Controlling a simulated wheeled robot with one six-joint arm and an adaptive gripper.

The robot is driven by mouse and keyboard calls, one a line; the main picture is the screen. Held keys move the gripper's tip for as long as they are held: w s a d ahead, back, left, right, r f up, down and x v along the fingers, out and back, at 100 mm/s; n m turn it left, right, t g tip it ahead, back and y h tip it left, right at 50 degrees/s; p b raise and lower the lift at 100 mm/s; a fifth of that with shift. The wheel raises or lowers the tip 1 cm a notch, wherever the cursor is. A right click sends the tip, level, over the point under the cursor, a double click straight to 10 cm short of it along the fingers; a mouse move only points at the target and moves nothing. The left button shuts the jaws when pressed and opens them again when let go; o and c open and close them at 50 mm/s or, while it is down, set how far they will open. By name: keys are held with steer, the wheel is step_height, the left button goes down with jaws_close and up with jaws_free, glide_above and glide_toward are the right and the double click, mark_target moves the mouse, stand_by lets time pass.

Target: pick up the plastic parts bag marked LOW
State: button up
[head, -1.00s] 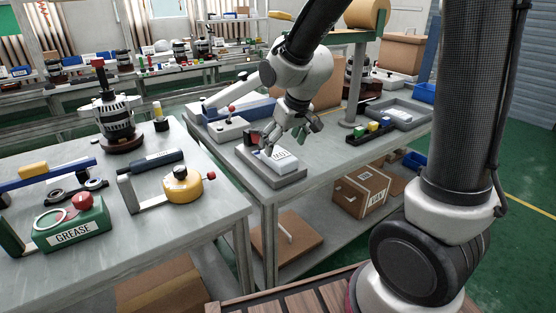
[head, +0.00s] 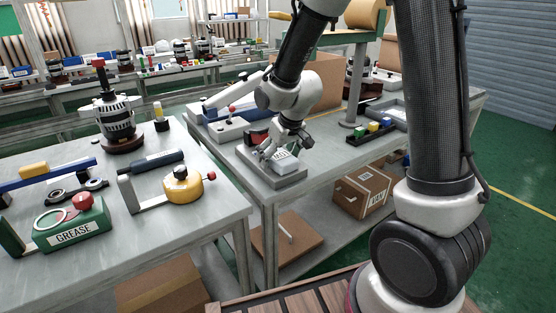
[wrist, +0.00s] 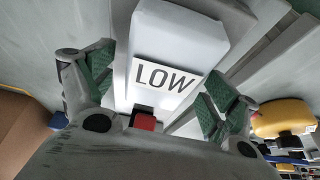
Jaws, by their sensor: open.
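The plastic parts bag marked LOW (wrist: 172,52) is white with black letters and lies on a grey tray (head: 273,181) near the bench's front corner. In the head view the bag (head: 284,160) is partly hidden by my gripper (head: 285,150). In the wrist view my gripper (wrist: 155,95) is open, with one green-padded finger on each side of the bag's near end. I cannot tell whether the fingers touch it. A red block (wrist: 145,121) shows just below the bag in the wrist view.
A tester with a red-knobbed lever (head: 231,118) stands behind the tray. A rack of coloured blocks (head: 372,130) is to the right. The left bench holds a green GREASE box (head: 72,228) and a yellow round tool (head: 183,186). A carton (head: 363,190) sits on the lower shelf.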

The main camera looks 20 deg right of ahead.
steer(key=shift+f, duration=0.2)
steer(key=shift+c, duration=0.3)
steer(key=shift+s, duration=0.1)
steer(key=c, duration=1.1)
steer(key=shift+c, duration=0.2)
